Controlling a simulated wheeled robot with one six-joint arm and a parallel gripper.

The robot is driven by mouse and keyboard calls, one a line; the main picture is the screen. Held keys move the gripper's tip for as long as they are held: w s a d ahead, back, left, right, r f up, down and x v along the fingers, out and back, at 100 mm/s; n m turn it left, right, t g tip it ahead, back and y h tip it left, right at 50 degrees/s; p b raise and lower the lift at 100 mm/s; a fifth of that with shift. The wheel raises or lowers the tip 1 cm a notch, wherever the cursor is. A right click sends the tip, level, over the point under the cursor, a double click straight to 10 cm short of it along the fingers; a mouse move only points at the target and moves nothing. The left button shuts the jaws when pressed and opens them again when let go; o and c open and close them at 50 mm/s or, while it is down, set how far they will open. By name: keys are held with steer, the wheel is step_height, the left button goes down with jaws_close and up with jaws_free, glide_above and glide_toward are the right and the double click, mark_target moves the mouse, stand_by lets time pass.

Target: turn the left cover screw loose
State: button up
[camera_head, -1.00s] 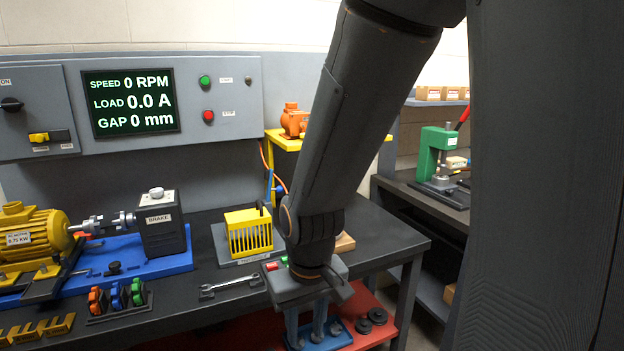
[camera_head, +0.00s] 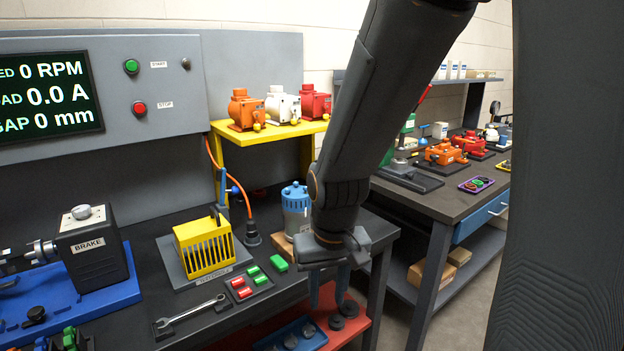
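My gripper (camera_head: 328,298) hangs fingers down over the front right edge of the bench. Its two fingers stand apart with nothing between them. A motor or pump with a blue top and grey body (camera_head: 295,208) stands on a wooden block just behind and left of my gripper, partly hidden by my arm. A yellow slotted cover (camera_head: 204,247) sits on a grey plate left of it. I cannot make out a left cover screw on either; such a screw is too small or hidden. A wrench (camera_head: 190,312) lies flat near the bench's front edge.
A small tray of red and green pieces (camera_head: 248,284) and a loose green block (camera_head: 278,263) lie left of my gripper. Below, a red shelf holds a blue tray (camera_head: 268,346) and black rings (camera_head: 341,316). A yellow stand (camera_head: 255,137) bears three motors. A second bench (camera_head: 440,200) stands right.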

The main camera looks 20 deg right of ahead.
steer(key=w+r+m+p, duration=0.1)
steer(key=w+r+m, duration=0.4)
steer(key=w, duration=0.6)
steer(key=w+r+m, duration=0.5)
steer(key=w, duration=0.6)
steer(key=m+g+p, duration=0.1)
steer(key=m, duration=0.8)
glide_toward(288, 189)
steer(key=shift+f+p, duration=1.5)
steer(key=shift+f, duration=2.25)
steer(key=shift+c, duration=0.3)
